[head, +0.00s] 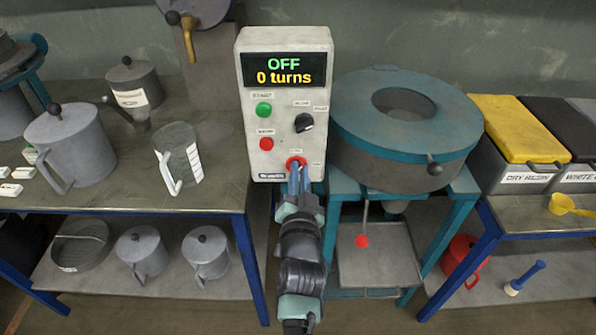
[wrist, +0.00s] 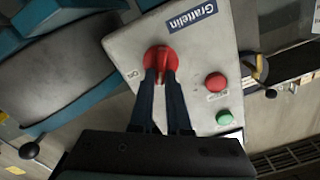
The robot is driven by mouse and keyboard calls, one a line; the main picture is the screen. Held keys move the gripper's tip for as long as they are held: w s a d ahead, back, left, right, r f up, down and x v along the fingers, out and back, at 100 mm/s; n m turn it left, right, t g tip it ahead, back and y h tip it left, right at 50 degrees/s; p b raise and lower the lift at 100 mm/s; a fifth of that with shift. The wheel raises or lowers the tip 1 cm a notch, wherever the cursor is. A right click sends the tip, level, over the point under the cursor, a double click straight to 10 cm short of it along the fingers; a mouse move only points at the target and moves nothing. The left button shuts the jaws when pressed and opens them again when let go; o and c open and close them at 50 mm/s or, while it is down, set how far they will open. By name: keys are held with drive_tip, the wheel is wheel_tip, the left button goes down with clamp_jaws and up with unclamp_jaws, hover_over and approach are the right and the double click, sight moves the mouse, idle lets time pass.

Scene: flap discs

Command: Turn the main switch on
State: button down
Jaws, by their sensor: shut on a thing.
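The main switch is a red rotary knob (head: 296,161) low on the front of the grey control box (head: 245,120). The box's display (head: 284,70) reads "OFF" and "0 turns". My gripper (head: 298,175) reaches up from below, with its fingers at the knob. In the wrist view, the gripper (wrist: 163,78) is shut on the red knob (wrist: 158,55), one finger on each side of its grip. The fingertips hide part of the knob. A small label lies beside it on the box face (wrist: 125,45).
The box also carries a green button (head: 263,109), a red button (head: 266,144) and a black selector (head: 304,123). A round teal-lidded machine (head: 440,115) stands close on the right. A bench with grey jugs (head: 75,150) is on the left.

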drive_tip(key=m, duration=0.7)
drive_tip(key=f+m+p, duration=0.1)
drive_tip(key=m, duration=0.3)
drive_tip(key=shift+d+m, duration=0.25)
drive_tip(key=shift+m, duration=0.35)
drive_tip(key=c, duration=0.9)
unclamp_jaws()
drive_tip(key=shift+s, duration=0.15)
drive_tip(key=s+p, duration=0.3)
drive_tip(key=s, duration=0.9)
drive_tip(key=shift+s, duration=0.4)
